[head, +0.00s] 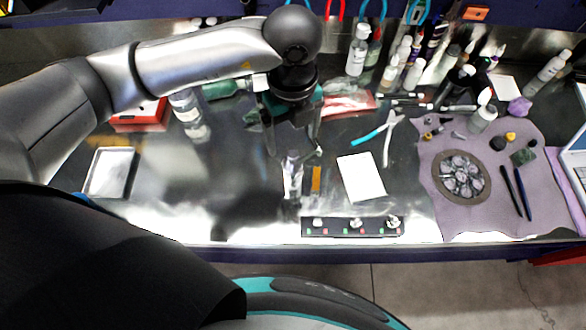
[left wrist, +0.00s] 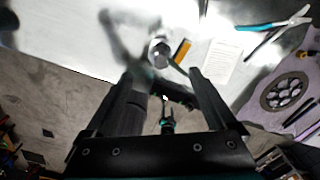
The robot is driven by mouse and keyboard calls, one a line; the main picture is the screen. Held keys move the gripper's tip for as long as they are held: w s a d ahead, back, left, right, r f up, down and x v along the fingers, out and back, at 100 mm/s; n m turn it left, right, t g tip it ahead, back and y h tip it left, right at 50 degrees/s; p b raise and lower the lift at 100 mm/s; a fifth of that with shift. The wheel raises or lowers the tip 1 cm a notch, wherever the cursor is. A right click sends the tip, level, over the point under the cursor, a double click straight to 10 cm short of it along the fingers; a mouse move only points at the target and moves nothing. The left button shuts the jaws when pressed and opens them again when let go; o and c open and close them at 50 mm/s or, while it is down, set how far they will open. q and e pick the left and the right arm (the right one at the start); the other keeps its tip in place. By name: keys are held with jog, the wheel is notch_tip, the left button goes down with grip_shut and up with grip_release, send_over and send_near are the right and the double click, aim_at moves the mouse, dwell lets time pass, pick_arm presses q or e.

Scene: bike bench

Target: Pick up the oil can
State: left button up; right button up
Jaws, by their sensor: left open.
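A small shiny silver can, which looks like the oil can (head: 292,178), stands upright on the metal bench near its front middle. In the left wrist view the can (left wrist: 159,52) shows as a round silver shape just beyond the fingertips. My left gripper (head: 295,153) points down at the can, its fingers apart on either side of the can's upper end in the head view. The left gripper also shows in the left wrist view (left wrist: 165,75), open with nothing between its fingers. Whether a finger touches the can is unclear. My right gripper is not in view.
An orange strip (head: 316,179) and a white card (head: 361,177) lie right of the can. A black switch panel (head: 335,227) is at the front edge. A metal tray (head: 110,173) is left. A purple mat (head: 440,200) with a sprocket is right. Bottles line the back.

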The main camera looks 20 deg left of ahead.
aim_at(293, 154)
pick_arm(q)
notch_tip(293, 154, down, 9)
jog(key=shift+r, duration=0.1)
dwell(0.4)
jog(key=shift+c, duration=0.2)
grip_shut()
dwell(0.4)
dwell(0.3)
